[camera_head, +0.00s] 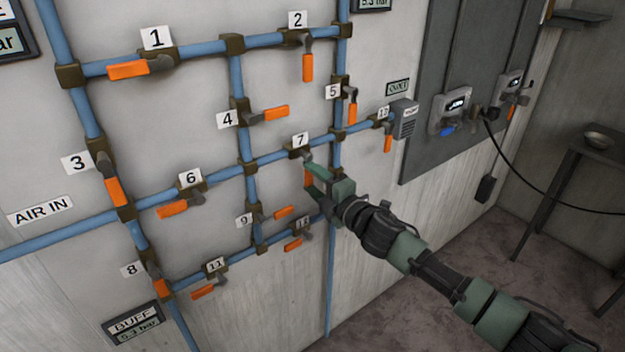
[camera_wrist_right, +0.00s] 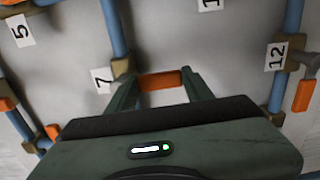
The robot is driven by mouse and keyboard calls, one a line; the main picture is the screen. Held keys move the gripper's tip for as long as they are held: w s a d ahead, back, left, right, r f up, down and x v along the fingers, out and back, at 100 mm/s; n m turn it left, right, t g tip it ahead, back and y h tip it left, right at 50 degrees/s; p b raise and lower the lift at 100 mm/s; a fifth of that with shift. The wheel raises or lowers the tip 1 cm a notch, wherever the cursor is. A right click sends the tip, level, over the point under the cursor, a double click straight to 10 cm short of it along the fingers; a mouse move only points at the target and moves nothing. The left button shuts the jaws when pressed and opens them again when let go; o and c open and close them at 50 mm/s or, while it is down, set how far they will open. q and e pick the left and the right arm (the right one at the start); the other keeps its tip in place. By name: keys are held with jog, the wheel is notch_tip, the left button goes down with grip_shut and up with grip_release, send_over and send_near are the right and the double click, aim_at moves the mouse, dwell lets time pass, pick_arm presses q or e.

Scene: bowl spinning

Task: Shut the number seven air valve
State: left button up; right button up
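The number seven valve is on a near-horizontal blue pipe, beside its "7" label (camera_head: 300,140). Its orange handle (camera_head: 308,176) hangs down, across the pipe's line. My right gripper (camera_head: 314,178) is at this handle and partly hides it. In the right wrist view, my right gripper's two fingers (camera_wrist_right: 161,88) are apart. The orange handle (camera_wrist_right: 160,80) shows in the gap between them, near the tips. I cannot tell whether the fingers touch it. The "7" label (camera_wrist_right: 102,80) is just left of the left finger. My left gripper is out of view.
A vertical pipe (camera_head: 332,270) runs close by the gripper. A dark panel (camera_head: 425,80) and a small table (camera_head: 575,150) stand to the right.

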jog(key=o, duration=0.4)
jog(key=shift+c, duration=0.2)
jog(key=shift+d, duration=0.1)
jog(key=b+v, duration=0.1)
jog(key=v, duration=0.6)
jog(key=shift+s+d, duration=0.2)
jog(key=shift+s, duration=0.1)
jog(key=shift+f, duration=0.1)
